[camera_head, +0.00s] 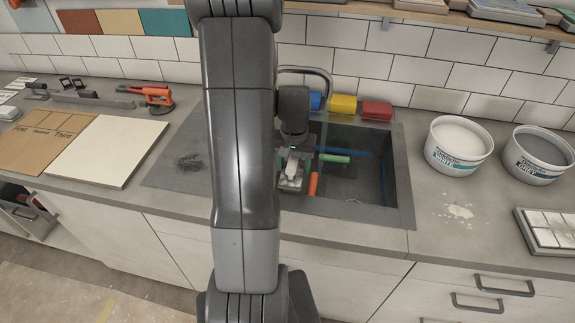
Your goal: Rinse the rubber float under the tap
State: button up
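My gripper (291,172) points down over the left part of the sink (370,185), below the dark wrist of my arm. A small light grey shape shows at its tip; I cannot tell whether it is the fingers or something held. A metal tap (318,72) arches behind my arm, which hides part of it. I cannot surely pick out the rubber float. An orange bar (313,184), a green bar (334,158) and a blue bar (357,153) show in the sink beside my gripper. My arm hides the sink's left side.
Blue, yellow (343,104) and red (377,111) blocks line the sink's back edge. Two tubs (459,146) (538,156) and a tile tray (548,232) stand right. Boards (108,150) and tools, one orange (157,96), lie left. A shelf (430,12) overhangs the back right.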

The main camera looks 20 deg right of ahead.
jog(key=w+d+f, duration=0.2)
jog(key=w+d, duration=0.3)
jog(key=d, duration=0.5)
jog(key=shift+f, duration=0.15)
jog(key=shift+d, duration=0.1)
jog(key=shift+s, duration=0.2)
dwell(0.6)
jog(key=shift+s+d, duration=0.25)
jog(key=shift+s, duration=0.15)
jog(key=shift+w, duration=0.1)
jog(key=shift+w+a, duration=0.25)
jog(key=shift+w, duration=0.2)
